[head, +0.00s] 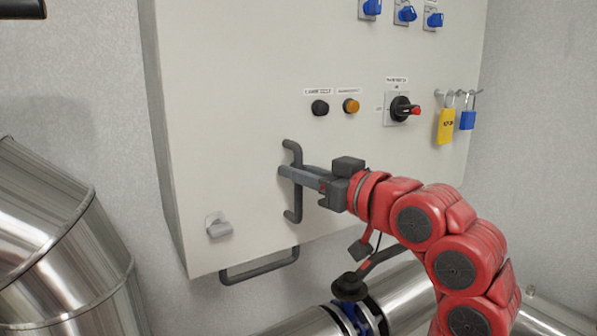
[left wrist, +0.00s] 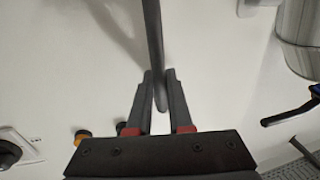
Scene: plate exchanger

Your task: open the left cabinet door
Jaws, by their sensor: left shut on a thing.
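The light grey cabinet door (head: 225,120) fills the middle of the head view, its front face looking flat and closed, with no gap visible. A dark vertical bar handle (head: 298,207) is on its lower middle part. My left gripper (head: 284,172) is shut on this handle, with its fingers across the bar at about mid-height. In the left wrist view the handle (left wrist: 153,35) runs down between the two fingers of the gripper (left wrist: 160,82). A small grey latch (head: 219,228) sits at the lower left of the front. My right gripper is not seen.
Knobs, a rotary switch (head: 402,109) and blue switches (head: 407,14) are above the handle. Yellow (head: 446,126) and blue (head: 467,120) padlocks hang at the right. A horizontal bar (head: 260,268) is under the cabinet. Shiny pipes (head: 45,225) stand at the left and below.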

